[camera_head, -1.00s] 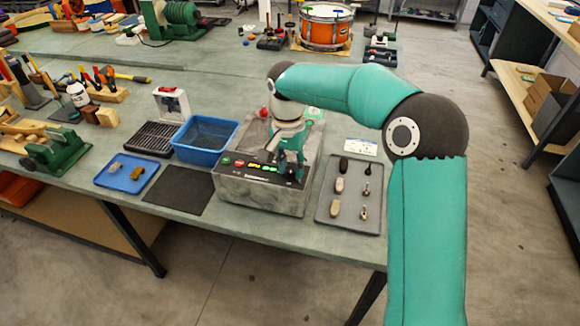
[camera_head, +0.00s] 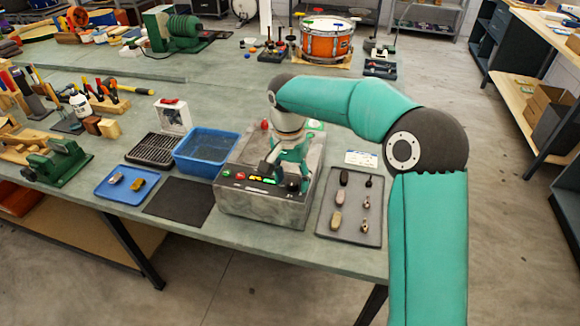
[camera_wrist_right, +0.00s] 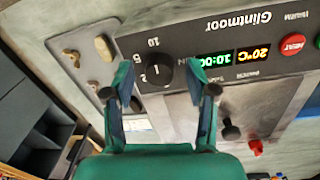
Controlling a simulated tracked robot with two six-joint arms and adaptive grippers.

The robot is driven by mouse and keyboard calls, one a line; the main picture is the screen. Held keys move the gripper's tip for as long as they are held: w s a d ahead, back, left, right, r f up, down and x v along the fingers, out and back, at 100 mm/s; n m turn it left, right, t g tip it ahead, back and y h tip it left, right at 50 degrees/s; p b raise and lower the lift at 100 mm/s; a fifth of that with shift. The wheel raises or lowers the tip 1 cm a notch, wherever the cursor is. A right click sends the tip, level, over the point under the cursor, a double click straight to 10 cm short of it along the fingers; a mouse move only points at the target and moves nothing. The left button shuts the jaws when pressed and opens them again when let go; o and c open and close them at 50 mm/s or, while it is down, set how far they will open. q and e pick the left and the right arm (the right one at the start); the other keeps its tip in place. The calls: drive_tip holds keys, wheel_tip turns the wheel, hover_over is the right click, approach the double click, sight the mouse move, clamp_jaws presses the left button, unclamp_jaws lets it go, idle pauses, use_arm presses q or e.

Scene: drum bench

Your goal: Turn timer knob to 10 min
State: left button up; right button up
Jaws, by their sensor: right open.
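The timer knob (camera_wrist_right: 158,73) is a black round knob on the dark front panel of a grey Glintmoor machine (camera_head: 262,204). In the head view the right gripper (camera_head: 286,176) hangs over the panel's right end. My left gripper is not in view.
A grey tray (camera_head: 327,230) with small parts lies right of the machine. A blue bin (camera_head: 205,170), dark mat (camera_head: 180,203) and blue tray (camera_head: 127,191) lie left.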

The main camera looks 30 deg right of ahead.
sight(289, 181)
wheel_tip(289, 181, up, 12)
drive_tip(key=shift+w+a+f, duration=0.2)
drive_tip(key=shift+w, duration=0.1)
drive_tip(key=shift+f, duration=0.1)
idle(0.5)
